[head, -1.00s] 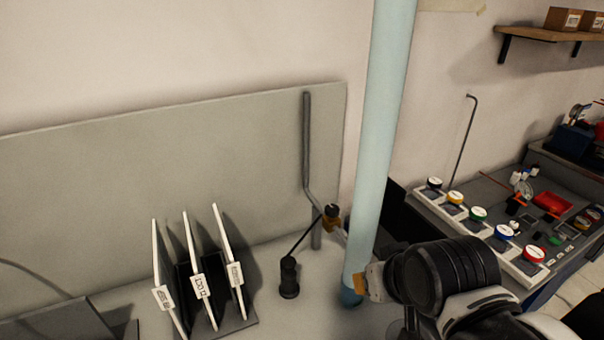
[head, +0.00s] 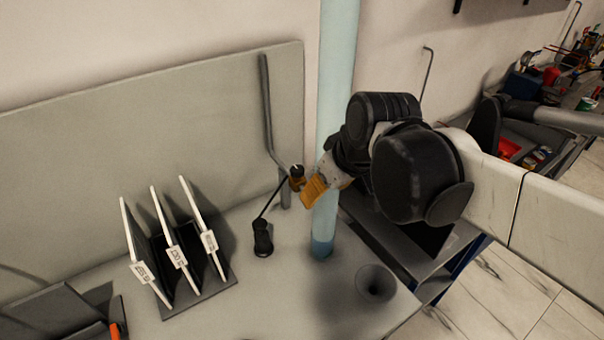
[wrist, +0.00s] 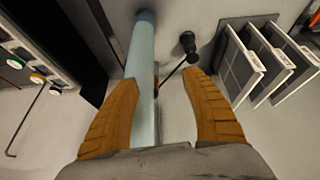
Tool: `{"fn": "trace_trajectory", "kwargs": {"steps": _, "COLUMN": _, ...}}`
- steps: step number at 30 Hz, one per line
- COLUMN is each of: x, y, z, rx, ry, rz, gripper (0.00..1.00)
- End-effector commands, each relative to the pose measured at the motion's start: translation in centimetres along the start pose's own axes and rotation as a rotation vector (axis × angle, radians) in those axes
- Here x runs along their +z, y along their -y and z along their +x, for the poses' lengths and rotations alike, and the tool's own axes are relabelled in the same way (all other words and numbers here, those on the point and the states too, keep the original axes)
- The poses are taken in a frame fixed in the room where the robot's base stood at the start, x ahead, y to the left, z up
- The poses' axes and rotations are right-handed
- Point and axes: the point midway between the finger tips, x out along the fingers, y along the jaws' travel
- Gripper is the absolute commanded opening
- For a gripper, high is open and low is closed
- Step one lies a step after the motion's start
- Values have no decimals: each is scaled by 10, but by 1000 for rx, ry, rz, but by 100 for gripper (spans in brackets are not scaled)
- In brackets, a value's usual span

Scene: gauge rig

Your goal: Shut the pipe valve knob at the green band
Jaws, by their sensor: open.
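The valve knob (head: 297,171) is a small dark cap on a brass body, on the thin grey pipe (head: 267,105) against the back panel. I cannot make out a green band on it. My gripper (head: 309,190), with orange fingers, is just right of the valve and very near it; contact cannot be told. In the wrist view, my gripper (wrist: 162,79) is open, its fingers apart, with the pale blue column (wrist: 143,60) and a thin dark rod showing between them. The knob is not clearly visible there.
The pale blue column (head: 334,100) stands close behind my gripper. A black stand (head: 262,238) with a slanted rod is left of it, and a rack of upright white-edged panels (head: 175,255) further left. A dark funnel-like hole (head: 375,283) lies at front right.

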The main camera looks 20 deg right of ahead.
Motion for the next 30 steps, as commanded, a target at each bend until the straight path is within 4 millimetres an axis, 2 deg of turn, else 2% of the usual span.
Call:
{"fn": "trace_trajectory", "kwargs": {"steps": 1, "x": -23, "y": -10, "z": -5, "rx": -25, "ry": 21, "rz": -52, "gripper": 56}}
{"fn": "trace_trajectory", "kwargs": {"steps": 6, "x": -77, "y": -36, "z": 12, "rx": -143, "ry": 71, "rz": -274, "gripper": 56}}
{"fn": "trace_trajectory", "kwargs": {"steps": 12, "x": -118, "y": -66, "z": 47, "rx": -284, "ry": 74, "rz": -509, "gripper": 56}}
{"fn": "trace_trajectory", "kwargs": {"steps": 15, "x": -128, "y": -75, "z": 61, "rx": -333, "ry": 64, "rz": -590, "gripper": 56}}
{"fn": "trace_trajectory", "kwargs": {"steps": 20, "x": -132, "y": -82, "z": 75, "rx": -370, "ry": 51, "rz": -652, "gripper": 56}}
{"fn": "trace_trajectory", "kwargs": {"steps": 26, "x": -128, "y": -74, "z": 100, "rx": -375, "ry": 49, "rz": -662, "gripper": 56}}
{"fn": "trace_trajectory", "kwargs": {"steps": 30, "x": -123, "y": -65, "z": 128, "rx": -373, "ry": 49, "rz": -662, "gripper": 56}}
